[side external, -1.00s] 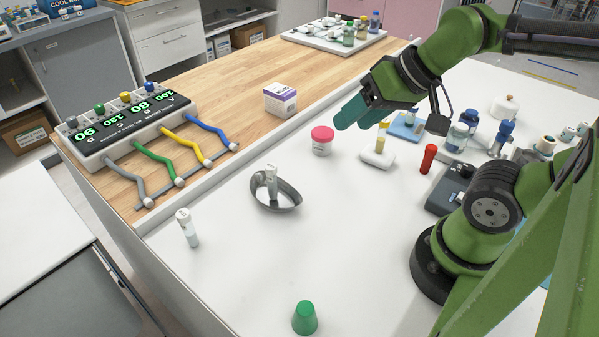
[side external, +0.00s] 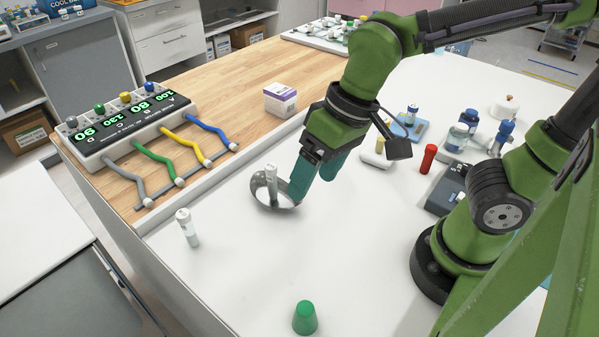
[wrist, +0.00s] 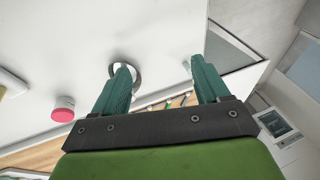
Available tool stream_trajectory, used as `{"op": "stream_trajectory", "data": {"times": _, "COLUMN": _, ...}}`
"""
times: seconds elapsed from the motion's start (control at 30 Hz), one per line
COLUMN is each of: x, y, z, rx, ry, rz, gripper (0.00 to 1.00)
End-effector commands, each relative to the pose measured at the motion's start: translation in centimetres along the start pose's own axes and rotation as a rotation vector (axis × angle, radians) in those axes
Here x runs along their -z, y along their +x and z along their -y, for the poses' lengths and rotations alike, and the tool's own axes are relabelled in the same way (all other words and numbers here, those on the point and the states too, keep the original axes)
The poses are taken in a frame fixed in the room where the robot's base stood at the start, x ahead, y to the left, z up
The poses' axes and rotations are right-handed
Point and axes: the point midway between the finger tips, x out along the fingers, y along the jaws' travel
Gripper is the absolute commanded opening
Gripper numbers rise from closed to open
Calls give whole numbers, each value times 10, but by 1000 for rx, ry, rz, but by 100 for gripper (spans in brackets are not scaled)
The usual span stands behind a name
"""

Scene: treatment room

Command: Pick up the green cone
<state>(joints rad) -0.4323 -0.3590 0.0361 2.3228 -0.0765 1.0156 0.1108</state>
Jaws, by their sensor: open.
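The green cone (side external: 304,318) stands upright on the white table near the bottom edge of the side view, its top narrower and flat. It does not show in the wrist view. My gripper (side external: 317,178) is open and empty above the table, up and behind the cone, close beside the grey kidney dish as the side view shows it. Its two teal fingers also show in the wrist view (wrist: 163,85), spread apart with nothing between them but background.
A grey kidney dish (side external: 286,203) with a white-capped vial (side external: 271,181) stands near my fingers. Another vial (side external: 187,228) stands upright left of the dish. A pink-lidded jar (wrist: 63,110) shows in the wrist view. The table between dish and cone is clear.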

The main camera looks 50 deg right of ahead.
Motion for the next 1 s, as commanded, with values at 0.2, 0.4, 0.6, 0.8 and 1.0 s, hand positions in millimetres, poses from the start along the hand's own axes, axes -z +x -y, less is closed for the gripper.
{"op": "stream_trajectory", "data": {"times": 0.2, "x": -47, "y": 46, "z": 77, "rx": -149, "ry": -39, "rz": 287, "gripper": 75}}
{"op": "stream_trajectory", "data": {"times": 0.4, "x": -58, "y": 47, "z": 96, "rx": -262, "ry": 122, "rz": 341, "gripper": 75}}
{"op": "stream_trajectory", "data": {"times": 0.6, "x": -69, "y": 66, "z": 87, "rx": -281, "ry": 161, "rz": 349, "gripper": 75}}
{"op": "stream_trajectory", "data": {"times": 0.8, "x": -84, "y": 107, "z": 76, "rx": -281, "ry": 160, "rz": 349, "gripper": 75}}
{"op": "stream_trajectory", "data": {"times": 1.0, "x": -97, "y": 140, "z": 68, "rx": -279, "ry": 160, "rz": 348, "gripper": 75}}
